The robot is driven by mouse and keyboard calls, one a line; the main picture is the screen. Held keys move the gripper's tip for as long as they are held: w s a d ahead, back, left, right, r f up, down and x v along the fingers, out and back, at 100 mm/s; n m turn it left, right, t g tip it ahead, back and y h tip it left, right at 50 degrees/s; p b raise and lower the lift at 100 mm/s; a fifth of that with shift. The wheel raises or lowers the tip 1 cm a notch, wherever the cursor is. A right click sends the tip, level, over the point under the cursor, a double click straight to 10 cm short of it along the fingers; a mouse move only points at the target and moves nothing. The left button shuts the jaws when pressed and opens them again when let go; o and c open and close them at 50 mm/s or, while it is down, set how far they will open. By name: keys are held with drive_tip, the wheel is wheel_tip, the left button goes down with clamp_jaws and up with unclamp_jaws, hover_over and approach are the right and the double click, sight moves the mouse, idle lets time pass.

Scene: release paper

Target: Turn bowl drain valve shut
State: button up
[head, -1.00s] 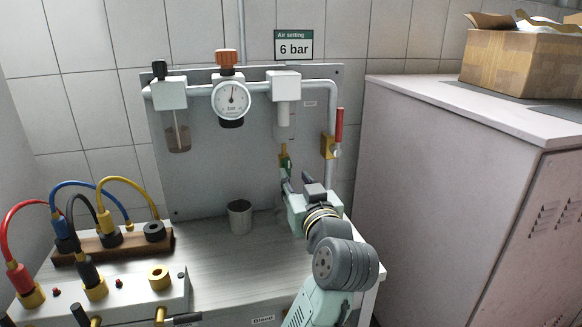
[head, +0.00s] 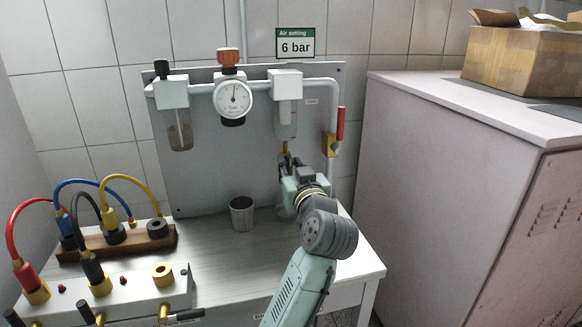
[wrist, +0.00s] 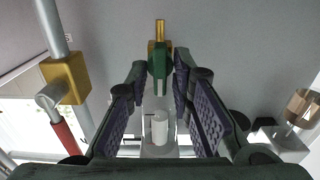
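The drain valve is a small brass fitting (head: 285,147) under the clear bowl (head: 286,122) on the right of the panel. Its green handle (wrist: 161,62) and brass stem show at the top centre of the wrist view. My gripper (head: 287,165) is just below the bowl, and its fingers hide most of the handle in the head view. In the wrist view my gripper (wrist: 158,76) is open, with one finger on each side of the green handle. Gaps show between the pads and the handle. The clear bowl with a white inner cylinder (wrist: 159,128) shows between the fingers.
A brass valve (head: 329,145) with a red lever (head: 340,124) stands close to the right. A pressure gauge (head: 233,99) hangs to the left. A metal cup (head: 242,213) stands on the bench below. A large cabinet (head: 450,190) is at the right.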

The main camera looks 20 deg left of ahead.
clamp_jaws()
drive_tip(key=shift+n, duration=0.4)
drive_tip(key=n, duration=0.3)
drive_tip(key=shift+f, duration=0.1)
drive_tip(key=n+b, duration=0.1)
drive_tip(key=n, duration=0.4)
drive_tip(key=shift+f, duration=0.1)
drive_tip(key=n+b, duration=0.1)
drive_tip(key=n, duration=0.3)
drive_tip(key=shift+s+a+f+n+b, duration=0.1)
drive_tip(key=shift+n+b, duration=0.3)
drive_tip(key=n+b, duration=0.2)
drive_tip(key=n, duration=0.2)
drive_tip(key=shift+a, duration=0.1)
drive_tip(key=shift+n, duration=0.3)
